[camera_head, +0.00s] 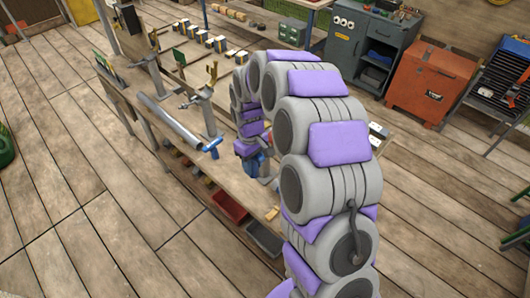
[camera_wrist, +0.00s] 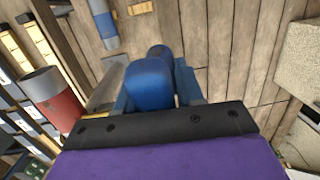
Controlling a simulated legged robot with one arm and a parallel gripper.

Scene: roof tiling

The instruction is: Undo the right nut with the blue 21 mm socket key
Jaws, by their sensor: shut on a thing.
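My gripper (camera_wrist: 153,98) is shut on a blue key (camera_wrist: 148,78) in the wrist view. Its thick blue block lies between the fingers, and a rounded end shows beyond it. I take it for the blue socket key; no size mark can be read. In the head view my gripper (camera_head: 251,160) is low over the workbench (camera_head: 232,188), partly hidden by my arm, with some blue at the jaws. I cannot make out the right nut in either view, nor whether the key touches anything.
A blue T-shaped piece (camera_head: 212,147) lies by a long grey tube (camera_head: 172,122) on the bench. Upright metal posts (camera_head: 207,118) stand behind. In the wrist view, a red and grey cylinder (camera_wrist: 52,98) is at left and a blue and grey one (camera_wrist: 103,22) at top.

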